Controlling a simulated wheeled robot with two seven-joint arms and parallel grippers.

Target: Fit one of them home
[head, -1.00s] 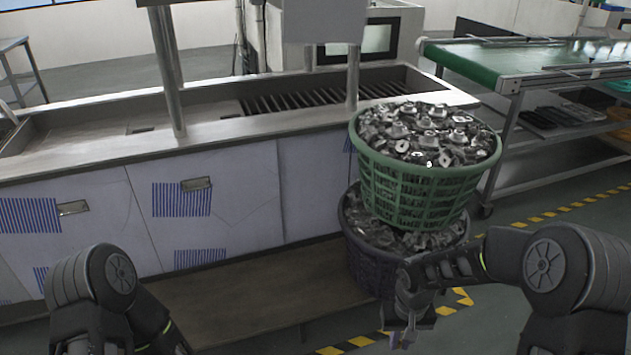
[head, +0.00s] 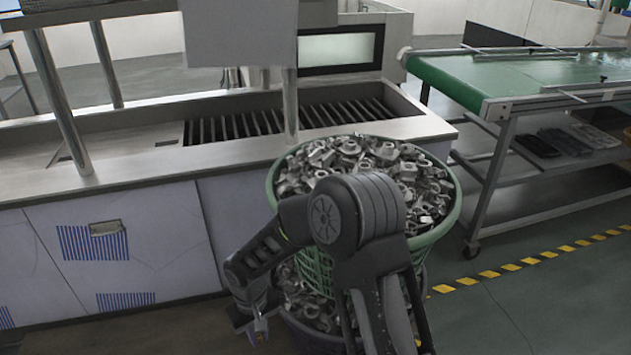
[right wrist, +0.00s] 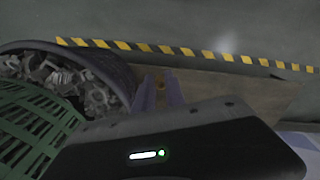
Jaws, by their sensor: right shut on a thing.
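A green basket (head: 451,218) heaped with grey metal parts (head: 385,150) stands on a dark basket (head: 300,337), which also holds metal parts (head: 312,300). My right arm crosses in front and hides much of both baskets. My right gripper (head: 258,335) is low, left of the dark basket, pointing down. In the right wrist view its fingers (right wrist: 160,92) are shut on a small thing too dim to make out. The dark basket's rim (right wrist: 118,72) and the green basket (right wrist: 35,130) are to the left there. The steel tank (head: 420,128) stands behind. My left gripper is out of view.
The tank has a slatted rack (head: 250,122) inside and posts (head: 58,90) at its front. A green-topped conveyor table (head: 520,72) stands at the right. The floor (head: 540,300) at the right is open, with a yellow-black stripe (head: 510,267).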

